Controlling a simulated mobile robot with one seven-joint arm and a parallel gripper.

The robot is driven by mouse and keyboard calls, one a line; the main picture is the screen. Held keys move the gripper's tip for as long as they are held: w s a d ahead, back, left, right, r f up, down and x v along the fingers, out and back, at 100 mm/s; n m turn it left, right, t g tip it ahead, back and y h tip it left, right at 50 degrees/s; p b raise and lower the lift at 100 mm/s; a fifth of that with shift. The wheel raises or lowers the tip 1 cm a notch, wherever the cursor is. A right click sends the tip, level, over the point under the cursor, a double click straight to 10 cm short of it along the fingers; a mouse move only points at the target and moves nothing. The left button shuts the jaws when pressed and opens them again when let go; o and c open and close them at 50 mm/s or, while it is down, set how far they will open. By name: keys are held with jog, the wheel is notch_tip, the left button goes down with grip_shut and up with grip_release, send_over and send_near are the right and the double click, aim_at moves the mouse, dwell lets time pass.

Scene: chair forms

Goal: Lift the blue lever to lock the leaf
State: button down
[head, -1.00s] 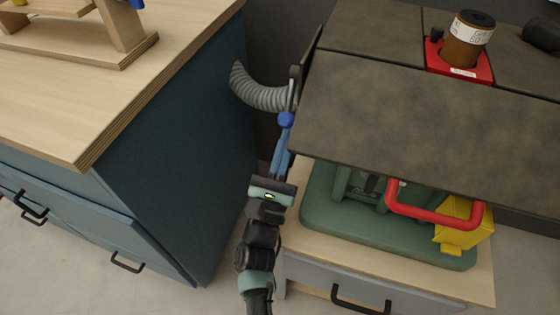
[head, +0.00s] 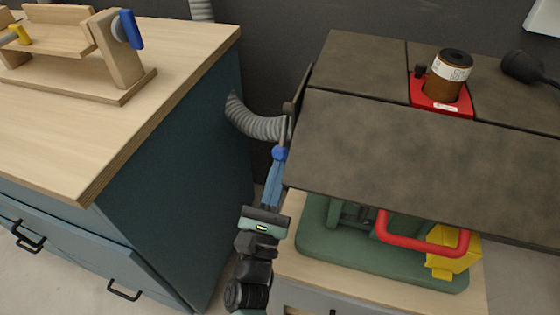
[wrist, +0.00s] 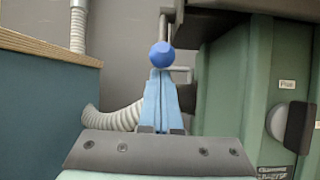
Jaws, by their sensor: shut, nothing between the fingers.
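The blue lever's round knob (head: 280,153) is beside the left edge of the dark leaf (head: 420,140). In the wrist view the knob (wrist: 162,54) is straight ahead, on a thin grey rod that runs up from it. My gripper (head: 278,163) has light blue fingers, shut together and empty. In the wrist view the fingertips (wrist: 160,72) are right below the knob; whether they touch it I cannot tell. The leaf looks roughly level with the top behind it. Its underside and the lever's pivot are hidden in the head view.
A blue cabinet (head: 170,200) with a wooden top stands close on the left. A grey ribbed hose (head: 258,125) curves behind my gripper. Under the leaf is a green machine base (head: 340,245) with a red handle (head: 420,245) and a yellow block (head: 455,255).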

aim_at(277, 157)
jog(key=shift+s+a+r+g+p, duration=0.35)
jog(key=shift+s+g+p, duration=0.3)
jog(key=shift+p, duration=1.25)
jog(key=s+r+g+p, duration=0.1)
jog(key=p, duration=0.4)
jog(key=s+r+g+y+p, duration=0.1)
jog(key=p, duration=0.4)
jog(key=shift+a+r+g, duration=0.2)
jog(key=shift+r+g, duration=0.15)
jog(key=shift+s+a+r+g+y+p, duration=0.15)
jog(key=shift+s+r+g+y+p, duration=0.5)
jog(key=shift+p, duration=2.6)
jog(key=shift+s+a+r+g+h+p, duration=0.25)
jog(key=shift+r+g+p, duration=0.8)
jog(key=shift+p, duration=2.25)
jog(key=shift+s+a+r+g+y+p, duration=0.1)
jog(key=shift+s+r+g+y+p, duration=0.55)
jog(key=shift+p, duration=2.6)
jog(key=shift+w+r, duration=0.25)
jog(key=shift+r, duration=0.25)
